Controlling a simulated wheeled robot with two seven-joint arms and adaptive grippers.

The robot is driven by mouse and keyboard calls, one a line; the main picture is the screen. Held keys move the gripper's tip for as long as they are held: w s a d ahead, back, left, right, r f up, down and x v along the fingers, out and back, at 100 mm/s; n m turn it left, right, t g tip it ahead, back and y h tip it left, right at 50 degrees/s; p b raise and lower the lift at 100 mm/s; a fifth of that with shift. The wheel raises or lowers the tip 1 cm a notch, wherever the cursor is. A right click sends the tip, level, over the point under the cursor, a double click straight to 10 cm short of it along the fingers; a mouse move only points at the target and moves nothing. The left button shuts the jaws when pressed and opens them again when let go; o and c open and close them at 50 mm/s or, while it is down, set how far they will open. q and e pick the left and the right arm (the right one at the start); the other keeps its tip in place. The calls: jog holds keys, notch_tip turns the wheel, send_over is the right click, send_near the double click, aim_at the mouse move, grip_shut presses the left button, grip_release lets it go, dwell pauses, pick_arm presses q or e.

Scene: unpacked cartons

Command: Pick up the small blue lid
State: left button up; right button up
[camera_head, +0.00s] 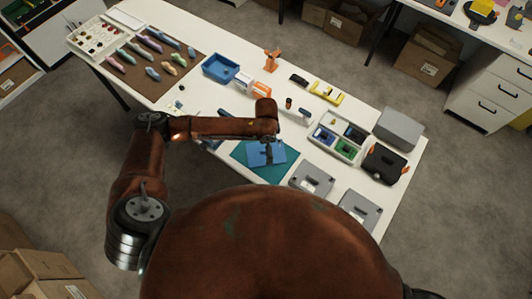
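A small flat blue piece that looks like the lid (256,160) is at the teal mat (285,172), near the front edge of the white table. My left arm reaches in from the left, and its gripper (268,154) points down right over the blue piece, covering part of it. The fingers are small and dark against the blue. I cannot tell whether they are open, shut or touching it, or whether the piece lies on the mat or is slightly raised. My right gripper is not in view.
A blue bin (221,70), an orange stand (271,61), a yellow tool (327,93) and a divided tray (334,137) stand behind the arm. Grey cases (312,177) lie right of the mat. A brown mat (125,80) with several coloured tools is at left.

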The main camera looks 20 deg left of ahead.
pick_arm(q)
jog(key=f, duration=0.5)
jog(key=shift+w+d, duration=0.1)
jog(key=shift+w, duration=0.2)
